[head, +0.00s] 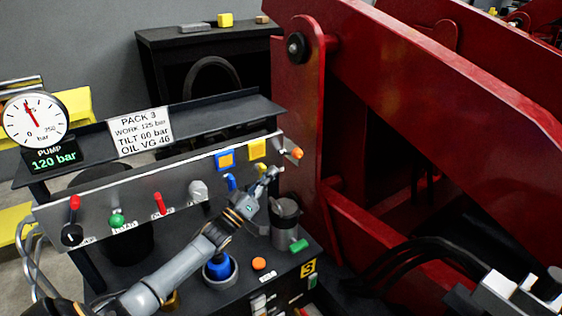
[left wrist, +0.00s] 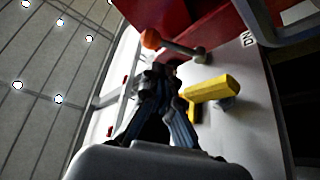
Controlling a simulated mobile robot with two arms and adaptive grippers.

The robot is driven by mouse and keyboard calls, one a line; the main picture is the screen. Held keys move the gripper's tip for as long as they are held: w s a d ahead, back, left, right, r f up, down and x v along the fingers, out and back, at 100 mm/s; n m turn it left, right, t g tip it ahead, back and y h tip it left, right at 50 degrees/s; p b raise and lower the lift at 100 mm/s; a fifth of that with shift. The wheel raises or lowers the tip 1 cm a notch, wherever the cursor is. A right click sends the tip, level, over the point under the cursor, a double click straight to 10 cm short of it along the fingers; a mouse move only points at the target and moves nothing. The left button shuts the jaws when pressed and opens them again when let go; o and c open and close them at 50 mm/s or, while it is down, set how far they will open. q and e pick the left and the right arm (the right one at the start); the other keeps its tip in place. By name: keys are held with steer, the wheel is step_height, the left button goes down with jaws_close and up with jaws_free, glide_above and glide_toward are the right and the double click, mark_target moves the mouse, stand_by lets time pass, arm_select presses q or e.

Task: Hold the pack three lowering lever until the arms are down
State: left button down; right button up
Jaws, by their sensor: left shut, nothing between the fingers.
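The control panel (head: 150,185) of pack three carries several levers and knobs. At its right end a lever with an orange ball (head: 297,153) sticks out; it also shows in the left wrist view (left wrist: 150,38). My left gripper (head: 272,174) is shut and empty, just below and left of the orange-ball lever. In the left wrist view its fingers (left wrist: 165,75) point toward that lever, beside a yellow handle (left wrist: 212,90); contact is unclear. The big red arms (head: 440,70) slope down to the right. My right gripper is not seen.
A pressure gauge (head: 35,120) above a display reading 120 bar stands at the left. A grey canister (head: 285,215), a blue-topped cup (head: 219,268) and an orange button (head: 259,263) sit below the panel. Black hoses (head: 410,250) run at the lower right.

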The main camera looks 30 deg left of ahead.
arm_select(q)
steer(key=shift+v, duration=1.65)
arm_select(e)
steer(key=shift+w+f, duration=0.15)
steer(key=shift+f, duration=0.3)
arm_select(q)
steer(key=shift+a, duration=0.15)
